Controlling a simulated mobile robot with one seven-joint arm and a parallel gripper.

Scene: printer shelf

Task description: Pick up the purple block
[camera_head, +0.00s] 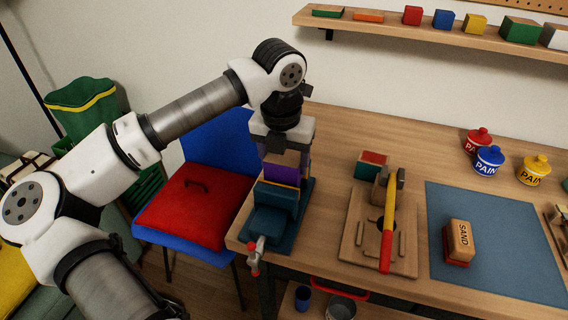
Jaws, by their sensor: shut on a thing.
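The purple block (281,174) is at the left end of the workbench, at the teal vise (274,207). A thin yellow-orange strip shows along its lower edge. My gripper (286,160) points down over the vise and is shut on the purple block from above. The fingers partly cover the block's top. I cannot tell whether the block still touches the vise.
A blue chair (215,145) stands left.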

